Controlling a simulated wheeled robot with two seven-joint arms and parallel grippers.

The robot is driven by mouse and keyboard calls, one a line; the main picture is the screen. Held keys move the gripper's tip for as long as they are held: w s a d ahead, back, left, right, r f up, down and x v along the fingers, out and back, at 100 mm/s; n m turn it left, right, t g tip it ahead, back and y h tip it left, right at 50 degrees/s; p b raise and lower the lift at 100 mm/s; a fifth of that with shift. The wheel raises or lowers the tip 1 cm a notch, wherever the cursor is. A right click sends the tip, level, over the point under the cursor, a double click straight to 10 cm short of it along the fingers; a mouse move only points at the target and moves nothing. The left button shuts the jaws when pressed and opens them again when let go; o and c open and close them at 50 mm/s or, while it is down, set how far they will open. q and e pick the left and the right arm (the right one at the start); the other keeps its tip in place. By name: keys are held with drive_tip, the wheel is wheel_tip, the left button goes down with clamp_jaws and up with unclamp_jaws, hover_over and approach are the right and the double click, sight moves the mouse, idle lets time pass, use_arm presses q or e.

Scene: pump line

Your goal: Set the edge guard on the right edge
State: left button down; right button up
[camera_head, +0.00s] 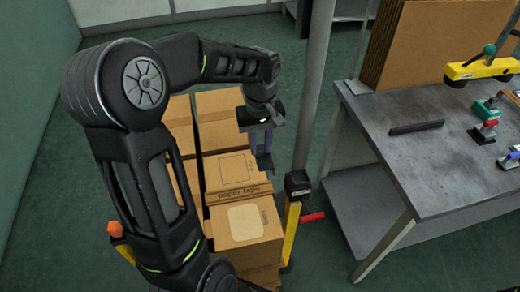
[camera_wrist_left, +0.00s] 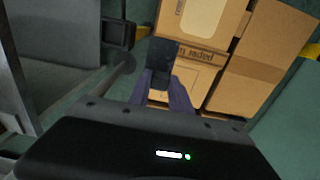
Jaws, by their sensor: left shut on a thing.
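My left gripper (camera_head: 261,140) is above the right side of the carton stack. It is shut on a small dark piece, likely the edge guard (camera_head: 265,163). In the left wrist view the dark edge guard (camera_wrist_left: 161,58) sticks out beyond the purple fingers (camera_wrist_left: 163,90), over the cartons. The carton stack (camera_head: 258,222) has a carton marked "paper tape" (camera_head: 238,192) on its right side. Whether the edge guard touches a carton, I cannot tell. My right gripper is not in view.
A yellow post with a black top (camera_head: 298,184) and a red handle (camera_head: 313,217) stands close right of the stack. A grey pole (camera_head: 313,90) rises behind it. The grey table (camera_head: 440,170) at right bears a dark bar (camera_head: 416,127) and several clamps.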

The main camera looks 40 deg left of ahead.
sight(260, 146)
use_arm(q)
drive_tip(key=f+b, duration=0.1)
drive_tip(key=f, duration=0.1)
drive_tip(key=f+b, duration=0.1)
drive_tip(key=shift+w+a+f+b, duration=0.25)
drive_tip(key=shift+w+f+b, duration=0.05)
drive_tip(key=shift+f+b, duration=0.05)
drive_tip(key=shift+w+a+f, duration=0.1)
drive_tip(key=shift+f, duration=0.05)
drive_tip(key=shift+f+b, duration=1.65)
drive_tip(key=shift+f, duration=0.4)
drive_tip(key=shift+f, duration=0.2)
drive_tip(key=shift+f+b, duration=0.35)
drive_tip(key=shift+b, duration=0.1)
